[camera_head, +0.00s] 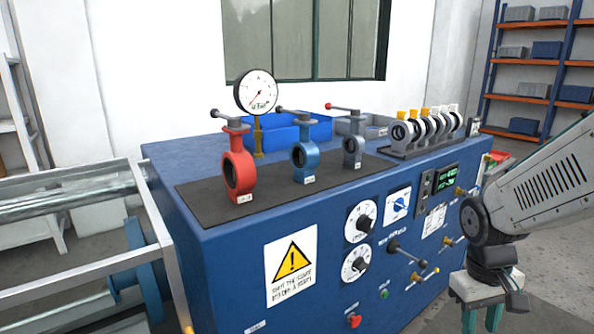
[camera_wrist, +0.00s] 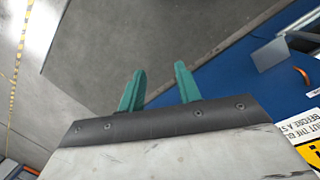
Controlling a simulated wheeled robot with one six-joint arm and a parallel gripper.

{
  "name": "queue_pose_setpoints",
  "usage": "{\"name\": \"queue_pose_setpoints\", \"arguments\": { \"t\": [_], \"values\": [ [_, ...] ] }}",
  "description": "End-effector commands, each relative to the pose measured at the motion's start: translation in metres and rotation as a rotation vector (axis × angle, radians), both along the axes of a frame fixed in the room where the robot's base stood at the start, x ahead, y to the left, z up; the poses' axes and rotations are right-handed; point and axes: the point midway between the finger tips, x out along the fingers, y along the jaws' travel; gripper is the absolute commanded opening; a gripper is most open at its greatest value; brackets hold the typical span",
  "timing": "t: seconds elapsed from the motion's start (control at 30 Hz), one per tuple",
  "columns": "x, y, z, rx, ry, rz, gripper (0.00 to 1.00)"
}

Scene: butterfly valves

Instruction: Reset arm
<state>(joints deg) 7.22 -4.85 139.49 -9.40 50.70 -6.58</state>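My gripper (camera_head: 483,318) hangs down at the lower right of the head view, in front of the blue cabinet's right part. In the wrist view my gripper's two green fingers (camera_wrist: 160,88) stand apart with nothing between them. The red butterfly valve (camera_head: 238,170), the blue valve (camera_head: 305,160) and the grey-blue valve (camera_head: 353,148) stand upright on the black mat (camera_head: 205,205). Each has a lever handle on top. My gripper is apart from all of them.
The blue cabinet (camera_head: 225,270) carries dials, knobs and levers on its front. A pressure gauge (camera_head: 257,92) stands behind the valves, near a blue bin (camera_head: 285,130). A row of black-and-white valves (camera_head: 425,130) sits at the back right. Pipes on a metal frame (camera_head: 75,205) stand left.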

Motion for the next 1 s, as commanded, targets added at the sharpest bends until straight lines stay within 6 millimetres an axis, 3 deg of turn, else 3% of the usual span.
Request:
{"name": "queue_pose_setpoints", "arguments": {
  "t": [0.03,0.2,0.4,0.7,1.0],
  "values": [
    [-0.017,0.008,0.017,0.008,0.003,-0.035,0.34],
    [-0.072,0.034,0.059,0.048,0.022,-0.135,0.34],
    [-0.117,0.056,0.094,0.098,-0.052,-0.145,0.34],
    [-0.132,0.064,0.121,0.112,-0.215,-0.101,0.34],
    [-0.132,0.065,0.123,0.112,-0.223,-0.094,0.34]
  ]
}}
